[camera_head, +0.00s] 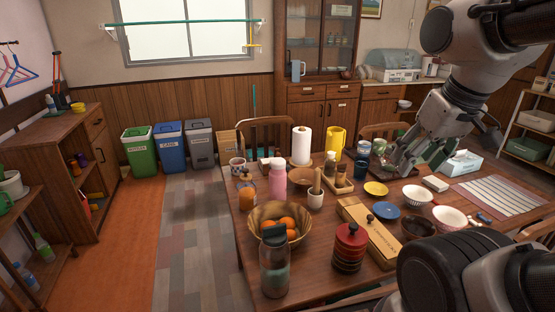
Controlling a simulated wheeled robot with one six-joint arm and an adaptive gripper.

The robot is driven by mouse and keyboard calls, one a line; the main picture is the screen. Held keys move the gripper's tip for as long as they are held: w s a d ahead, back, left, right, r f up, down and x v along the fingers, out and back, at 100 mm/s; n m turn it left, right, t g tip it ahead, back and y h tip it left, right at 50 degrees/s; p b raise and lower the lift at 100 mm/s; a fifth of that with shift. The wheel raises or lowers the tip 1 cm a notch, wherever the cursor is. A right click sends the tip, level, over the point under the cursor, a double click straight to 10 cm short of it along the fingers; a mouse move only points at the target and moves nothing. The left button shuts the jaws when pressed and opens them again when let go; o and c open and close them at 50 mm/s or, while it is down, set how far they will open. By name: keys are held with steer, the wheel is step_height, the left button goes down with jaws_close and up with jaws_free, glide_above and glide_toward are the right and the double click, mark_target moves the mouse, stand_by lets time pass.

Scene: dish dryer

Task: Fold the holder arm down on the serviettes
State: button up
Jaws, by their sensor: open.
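My gripper (400,163) is open and hangs over the back right part of the wooden table (235,222). Its fingers point down and left, and they hide part of what is behind them. A small flat white stack (435,183) lies on the table just to the right and in front of the fingertips; it may be the serviettes. I cannot make out a holder arm on it or tell its angle. A pale blue tissue box (463,163) with white tissue stands farther right. Whether the gripper touches anything is not clear.
The striped mat (500,193) looks bare.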

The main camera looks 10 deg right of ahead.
steer(key=w+n, duration=0.1)
steer(key=w, duration=0.4)
steer(key=w+r+n, duration=0.1)
steer(key=w, duration=0.1)
steer(key=shift+w+a+n+t, duration=0.3)
steer(key=shift+w+a, duration=0.05)
steer(key=shift+a, duration=0.05)
jaws_close()
steer(key=w+a+f+n+t, duration=0.1)
steer(key=w+a+n, duration=0.15)
steer(key=w, duration=0.55)
steer(key=w+a+f+n, duration=0.1)
steer(key=w+f+n, duration=0.15)
steer(key=w, duration=0.55)
steer(key=w+a+f+n+t, duration=0.1)
steer(key=w+n, duration=0.2)
steer(key=w, duration=0.6)
steer(key=w+a+f+n+t+y, duration=0.1)
steer(key=w+a+f+n, duration=0.3)
steer(key=w+f, duration=0.5)
steer(key=w+a+f+n+t, duration=0.1)
steer(key=w+a+f+n, duration=0.3)
steer(key=w+f, duration=0.6)
steer(key=shift+w+a+f+n+t+y, duration=0.15)
steer(key=shift+w+a+n+t+y, duration=0.2)
steer(key=shift+w+n, duration=0.3)
